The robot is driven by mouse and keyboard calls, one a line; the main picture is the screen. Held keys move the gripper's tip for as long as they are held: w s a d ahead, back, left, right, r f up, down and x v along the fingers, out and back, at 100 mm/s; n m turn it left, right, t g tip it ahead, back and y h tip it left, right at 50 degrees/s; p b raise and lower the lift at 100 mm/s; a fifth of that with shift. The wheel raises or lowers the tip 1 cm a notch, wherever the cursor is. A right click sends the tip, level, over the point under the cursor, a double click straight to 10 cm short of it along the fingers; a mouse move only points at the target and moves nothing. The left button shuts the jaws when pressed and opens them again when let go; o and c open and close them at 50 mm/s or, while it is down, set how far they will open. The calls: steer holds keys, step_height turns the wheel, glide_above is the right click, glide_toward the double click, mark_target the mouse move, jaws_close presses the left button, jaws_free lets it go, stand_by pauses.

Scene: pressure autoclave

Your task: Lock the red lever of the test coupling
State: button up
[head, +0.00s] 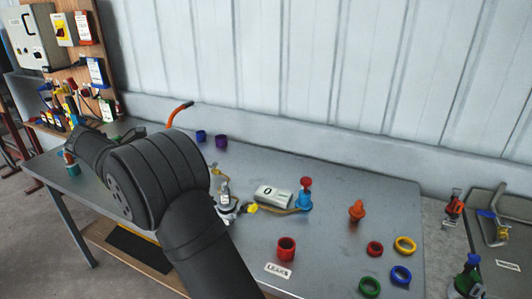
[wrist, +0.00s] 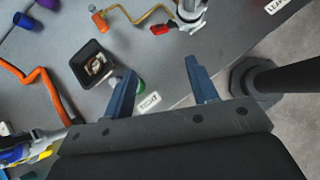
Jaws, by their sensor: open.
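A small red piece (wrist: 160,29), which looks like the red lever, shows near the top of the wrist view. It sticks out to the left of a pale metal fitting (wrist: 190,12), cut off by the frame's top. An orange-yellow hose (wrist: 125,12) runs close to it. In the head view a metal fitting (head: 226,208) shows just right of my arm; the red lever cannot be made out there. My gripper (wrist: 163,80) is open and empty, its blue fingers apart, below the red piece in the wrist view. My arm hides the gripper in the head view.
A black square cup (wrist: 92,64) stands left of my fingers, with a green item (wrist: 140,86) behind the left finger. An orange hose (wrist: 40,85) lies further left. The table's edge runs below and right of the fitting. A red cup (head: 286,248) and several rings stand right.

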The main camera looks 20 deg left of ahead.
steer(key=shift+w+d+f, duration=0.1)
steer(key=shift+w+f, duration=0.05)
steer(key=shift+f, duration=0.1)
steer(key=c, duration=0.7)
steer(key=w+f+t, duration=0.1)
steer(key=f+t, duration=0.1)
steer(key=w+d+f+m+t+y, duration=0.1)
steer(key=f, duration=0.1)
steer(key=w+d+f+m+t, duration=0.1)
steer(key=f+t, duration=0.1)
steer(key=f, duration=0.1)
steer(key=shift+d+f+t, duration=0.1)
steer(key=shift+d+t, duration=0.1)
steer(key=shift+t, duration=0.1)
jaws_close()
steer(key=f+y, duration=0.1)
steer(key=f, duration=0.1)
steer(key=s+f+t+y, duration=0.1)
steer(key=f+y, duration=0.1)
steer(key=s+d+f+n+y, duration=0.1)
steer(key=f+y, duration=0.1)
steer(key=shift+f, duration=0.3)
steer(key=shift+s+f+y, duration=0.45)
steer(key=shift+f+y, duration=0.15)
